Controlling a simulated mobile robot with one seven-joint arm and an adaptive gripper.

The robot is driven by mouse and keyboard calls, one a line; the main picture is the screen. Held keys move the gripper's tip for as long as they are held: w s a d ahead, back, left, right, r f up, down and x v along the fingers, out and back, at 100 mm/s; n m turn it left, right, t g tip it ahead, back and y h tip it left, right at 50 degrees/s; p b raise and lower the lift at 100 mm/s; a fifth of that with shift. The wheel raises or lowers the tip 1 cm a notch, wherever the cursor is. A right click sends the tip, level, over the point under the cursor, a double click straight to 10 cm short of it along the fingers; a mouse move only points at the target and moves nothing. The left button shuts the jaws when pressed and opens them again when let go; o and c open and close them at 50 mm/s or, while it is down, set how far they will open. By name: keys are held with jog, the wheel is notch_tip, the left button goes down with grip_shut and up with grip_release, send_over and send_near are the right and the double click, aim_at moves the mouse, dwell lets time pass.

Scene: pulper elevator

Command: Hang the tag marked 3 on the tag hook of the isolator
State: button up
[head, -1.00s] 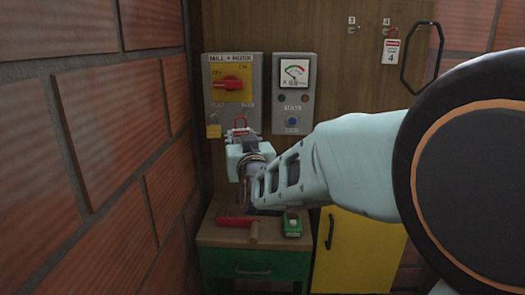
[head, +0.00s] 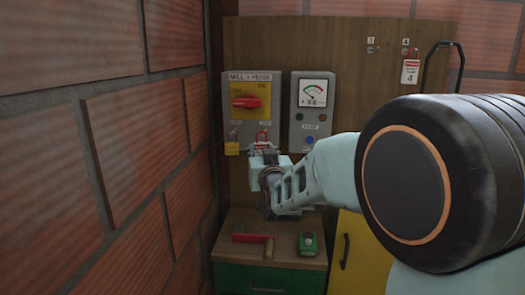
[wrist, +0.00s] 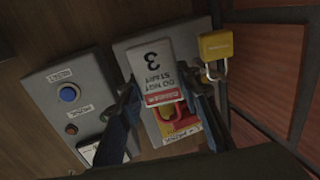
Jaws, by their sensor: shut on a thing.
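The isolator (head: 238,120) is a grey box with a yellow plate and a red handle (head: 246,102) on the wall at the left. It also shows, turned over, in the wrist view (wrist: 128,48). My gripper (wrist: 165,103) is shut on the white tag marked 3 (wrist: 155,58), which appears upside down in the wrist view with a red band. In the head view my gripper (head: 266,154) is at the isolator's lower right edge, with a red loop (head: 262,138) above it. The tag hook cannot be made out; the tag covers part of the isolator.
A yellow padlock (head: 232,148) hangs at the isolator's lower left. A meter box (head: 311,112) stands just right. Tag 4 (head: 410,71) hangs on the board; the hook marked 3 (head: 371,49) is empty. A green cabinet (head: 232,278) below bears tools. A brick wall is close left.

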jog(key=w, duration=0.2)
jog(key=w+f+b, duration=0.1)
jog(key=shift+w+f, duration=0.15)
jog(key=shift+w, duration=0.2)
dwell(0.3)
dwell(0.5)
jog(key=o, duration=1.1)
jog(key=shift+d, duration=0.1)
